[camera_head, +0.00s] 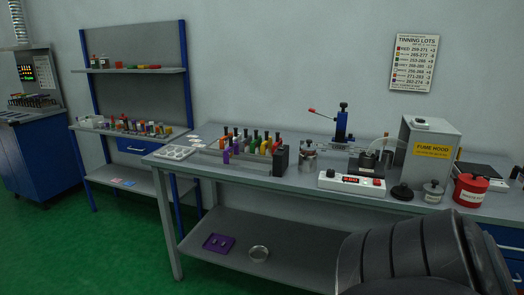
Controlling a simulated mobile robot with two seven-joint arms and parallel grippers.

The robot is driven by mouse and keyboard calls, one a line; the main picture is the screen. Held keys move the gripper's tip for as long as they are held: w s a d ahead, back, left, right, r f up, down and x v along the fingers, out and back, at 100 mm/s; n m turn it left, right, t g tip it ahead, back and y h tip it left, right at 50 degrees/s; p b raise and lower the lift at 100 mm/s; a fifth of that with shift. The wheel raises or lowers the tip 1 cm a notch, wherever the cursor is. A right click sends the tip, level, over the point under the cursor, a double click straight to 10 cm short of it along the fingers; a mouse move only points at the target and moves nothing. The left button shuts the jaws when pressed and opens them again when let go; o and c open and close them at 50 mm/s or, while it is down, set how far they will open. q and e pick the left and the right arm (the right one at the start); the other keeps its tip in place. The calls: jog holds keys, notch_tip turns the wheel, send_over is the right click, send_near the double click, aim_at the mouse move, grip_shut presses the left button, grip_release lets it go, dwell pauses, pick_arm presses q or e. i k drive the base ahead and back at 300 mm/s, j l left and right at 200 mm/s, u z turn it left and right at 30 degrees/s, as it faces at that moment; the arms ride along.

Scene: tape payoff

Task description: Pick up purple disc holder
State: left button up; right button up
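A flat purple tray-like piece (218,243) lies on the lower shelf of the long workbench, at its left end. Small round marks show on it. A purple-handled item (227,155) also stands at the front left of the rack on the bench top. I cannot tell for certain which of the two is the disc holder. Neither of my grippers is in view, and nothing is seen touching either purple thing. A dark ribbed part of my own arm fills the bottom right and hides part of the lower shelf.
The bench top (300,190) holds a rack (279,160) of coloured handles, a white controller (351,183), a fume hood (431,152) and a red pot (470,190). Green floor is clear at left.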

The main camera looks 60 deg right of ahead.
aim_at(234, 146)
jog(key=z, duration=2.9)
